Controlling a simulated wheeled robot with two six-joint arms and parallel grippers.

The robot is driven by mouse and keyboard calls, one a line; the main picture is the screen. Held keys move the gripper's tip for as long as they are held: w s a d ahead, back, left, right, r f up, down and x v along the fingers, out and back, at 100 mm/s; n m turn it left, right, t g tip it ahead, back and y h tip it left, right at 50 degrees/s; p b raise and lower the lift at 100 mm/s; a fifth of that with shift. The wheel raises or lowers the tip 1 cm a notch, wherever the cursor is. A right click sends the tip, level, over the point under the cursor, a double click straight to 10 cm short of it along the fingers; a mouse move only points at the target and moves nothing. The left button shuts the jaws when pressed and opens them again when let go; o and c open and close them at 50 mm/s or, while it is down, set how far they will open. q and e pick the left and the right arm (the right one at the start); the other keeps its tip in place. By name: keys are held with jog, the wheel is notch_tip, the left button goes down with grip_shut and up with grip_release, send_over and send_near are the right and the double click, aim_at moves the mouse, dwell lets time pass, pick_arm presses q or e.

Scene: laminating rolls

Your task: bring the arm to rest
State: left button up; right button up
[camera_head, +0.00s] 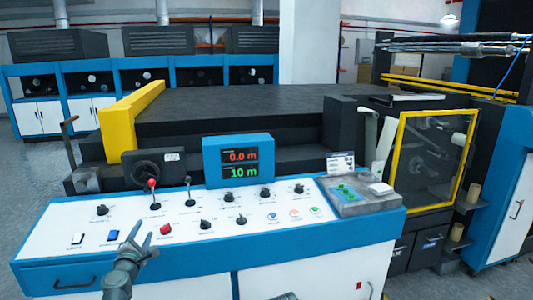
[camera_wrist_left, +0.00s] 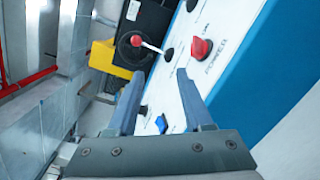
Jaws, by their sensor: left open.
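My left gripper (camera_head: 141,234) is open and empty above the front left part of the white and blue control panel (camera_head: 240,237). Its two fingers also show apart in the left wrist view (camera_wrist_left: 160,85), with nothing between the tips. A red knob (camera_head: 166,229) is just right of the fingers in the head view, and a blue switch (camera_head: 113,235) is just left of them. A lever with a red ball (camera_head: 152,184) stands farther back. I cannot tell whether a finger touches the panel. My right gripper is not in view.
A display (camera_head: 239,158) reading 0.0 m and 10 m stands behind the panel. A second lever (camera_head: 190,190) and several black knobs rise from the panel. The yellow-framed machine window (camera_head: 432,160) is at right. A grey box with green buttons (camera_head: 352,193) sits at the panel's right end.

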pick_arm(q)
jog(key=d+f+m+g+h+p, duration=0.25)
jog(key=d+m+h, duration=0.6)
jog(key=d, duration=0.85)
jog(key=s+d+f+m+g+p, duration=0.1)
jog(key=s+d+f+m+g, duration=0.3)
jog(key=d, duration=0.3)
jog(key=s+d+f+m+g+p, duration=0.1)
jog(key=s+d+m+g+p, duration=0.2)
jog(key=d+m, duration=0.35)
jog(key=s+d+f+m+g+y, duration=0.1)
jog(key=s+d+f+m+g, duration=0.15)
jog(key=s, duration=0.25)
jog(key=s+d+f+m+g+y, duration=0.1)
jog(key=s+d+f+m+g, duration=0.15)
jog(key=s, duration=0.25)
jog(key=s+a+m+g+y+p, duration=0.2)
jog(key=s+m+y, duration=0.3)
jog(key=s, duration=0.5)
jog(key=shift+s+a+r+g+p, duration=0.2)
jog(key=shift+a+g+p, duration=0.1)
jog(key=shift+a+g, duration=0.45)
jog(key=shift+w+d, duration=0.1)
